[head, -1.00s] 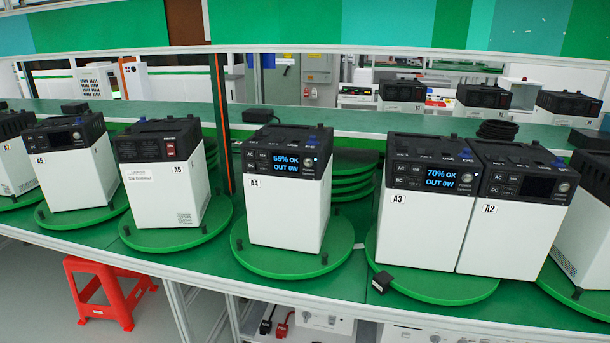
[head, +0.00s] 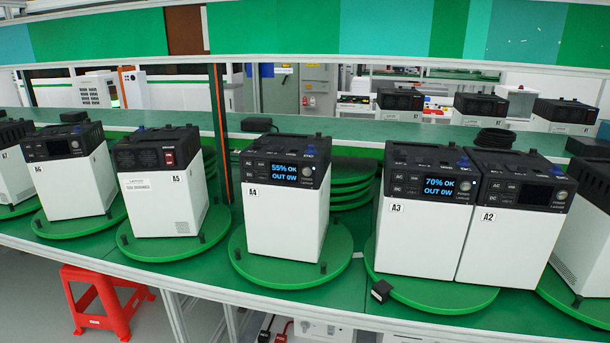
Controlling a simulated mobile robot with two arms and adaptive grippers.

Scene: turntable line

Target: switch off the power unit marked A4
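The power unit marked A4 (head: 284,223) is a white box with a black top, standing upright on a round green turntable (head: 255,263) in the middle of the head view. Its front screen (head: 291,173) is lit and reads "55% OK OUT 0W". A round knob or button (head: 308,170) sits right of the screen, and small AC and DC buttons (head: 248,164) sit left of it. Neither of my grippers is in view.
Unit A3 (head: 415,240), lit at "70% OK OUT 0W", and unit A2 (head: 500,245), screen dark, stand close together on the right. Unit A5 (head: 160,205), showing a red switch, stands left, with A6 (head: 70,190) beyond. A red stool (head: 105,290) stands below the bench.

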